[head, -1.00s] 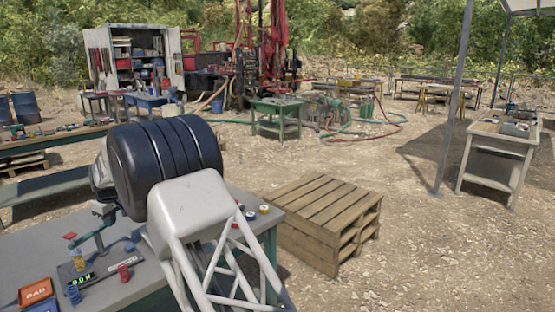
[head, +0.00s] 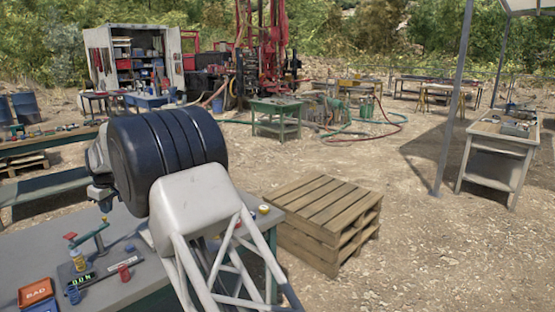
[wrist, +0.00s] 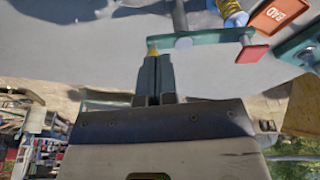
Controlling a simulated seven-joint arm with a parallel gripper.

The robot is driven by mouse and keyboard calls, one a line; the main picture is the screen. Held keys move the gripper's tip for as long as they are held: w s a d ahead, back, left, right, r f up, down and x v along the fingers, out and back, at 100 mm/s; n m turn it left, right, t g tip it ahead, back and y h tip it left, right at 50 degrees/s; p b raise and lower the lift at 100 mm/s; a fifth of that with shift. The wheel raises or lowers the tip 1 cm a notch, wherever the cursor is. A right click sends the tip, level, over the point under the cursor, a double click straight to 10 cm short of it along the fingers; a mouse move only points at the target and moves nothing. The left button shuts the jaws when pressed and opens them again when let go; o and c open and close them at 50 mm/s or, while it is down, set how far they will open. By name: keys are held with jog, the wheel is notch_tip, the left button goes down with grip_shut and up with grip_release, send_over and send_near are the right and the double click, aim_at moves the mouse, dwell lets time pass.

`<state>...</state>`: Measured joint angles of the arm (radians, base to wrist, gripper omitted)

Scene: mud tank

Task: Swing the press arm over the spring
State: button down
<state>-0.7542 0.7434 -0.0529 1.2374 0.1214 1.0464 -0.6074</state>
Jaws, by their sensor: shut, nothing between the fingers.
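The teal press arm (head: 88,235) is a flat bar on a post above a dark base with a display (head: 83,281). A red pad (head: 70,236) is at its left end and a small yellow-orange tip (head: 104,218) at its right end. The yellow spring (head: 78,256) stands near the red-pad end; I cannot tell whether the pad is over it. In the wrist view, the spring (wrist: 232,12) is beside the arm (wrist: 205,39). My gripper (wrist: 154,60) is shut and empty, its fingertips close to the yellow-orange tip; contact is unclear. In the head view, my gripper (head: 104,206) is just above that end.
An orange BAD tray (head: 37,292), a blue cup (head: 73,295) and a red spool-like piece (head: 124,272) are on the grey bench (head: 125,292) around the press. Wooden pallets (head: 320,215) stand on the ground right of the bench.

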jog(key=shift+r, duration=0.75)
